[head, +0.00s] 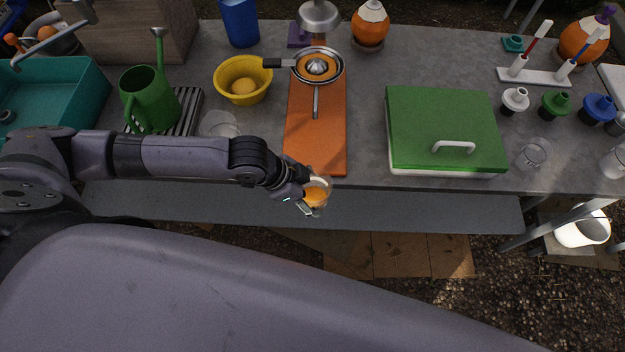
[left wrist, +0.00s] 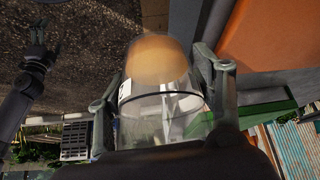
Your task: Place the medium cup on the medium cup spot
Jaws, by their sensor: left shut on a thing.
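My left gripper (head: 310,197) is shut on a clear cup (head: 321,206), just off the front edge of the counter. Orange shows inside the cup in the head view. In the left wrist view the clear cup (left wrist: 166,112) lies between the two fingers (left wrist: 160,95), with an orange-tan rounded part at its far end. Other clear cups stand left of the orange board (head: 220,124), right of the green-lidded box (head: 534,153) and at the right edge (head: 614,161). I cannot tell which spot is the medium one. A dark gripper-like part (left wrist: 38,58), probably my right gripper, shows at the left wrist view's left.
The orange board (head: 316,140) carries a strainer (head: 319,66) with a juicer top. A yellow bowl (head: 243,80) and green watering can (head: 150,98) stand left. The green-lidded box (head: 443,125) takes up the right middle. Bare counter shows between board and box.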

